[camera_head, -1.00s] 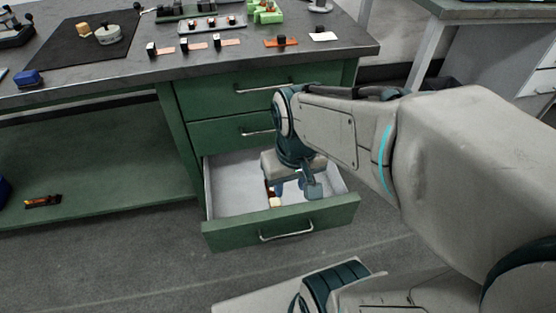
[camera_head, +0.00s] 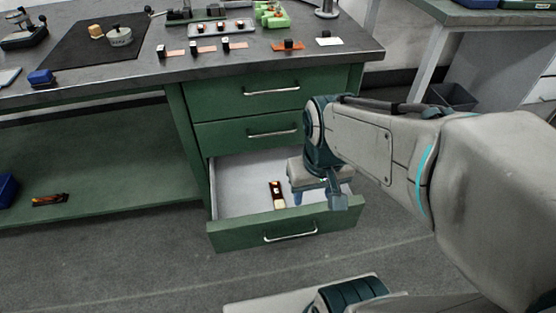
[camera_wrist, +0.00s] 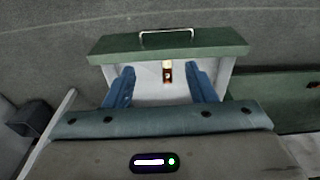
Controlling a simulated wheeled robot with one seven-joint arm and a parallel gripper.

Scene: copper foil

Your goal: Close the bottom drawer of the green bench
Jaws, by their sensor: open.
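The green bench (camera_head: 184,140) has a stack of drawers at its right end. The bottom drawer (camera_head: 285,231) is pulled well out, with a bar handle on its green front. It also shows in the wrist view (camera_wrist: 165,45), front at the top. A small dark item with a pale end (camera_head: 278,195) lies inside the drawer. My gripper (camera_head: 322,197) is over the right part of the open drawer, pointing down.
The two upper drawers (camera_head: 255,92) are shut. A small item (camera_head: 50,200) lies on the low shelf (camera_head: 90,170) at left. The bench top holds several small objects. The floor (camera_head: 150,270) before the drawer is clear. A bin (camera_head: 452,97) stands at right.

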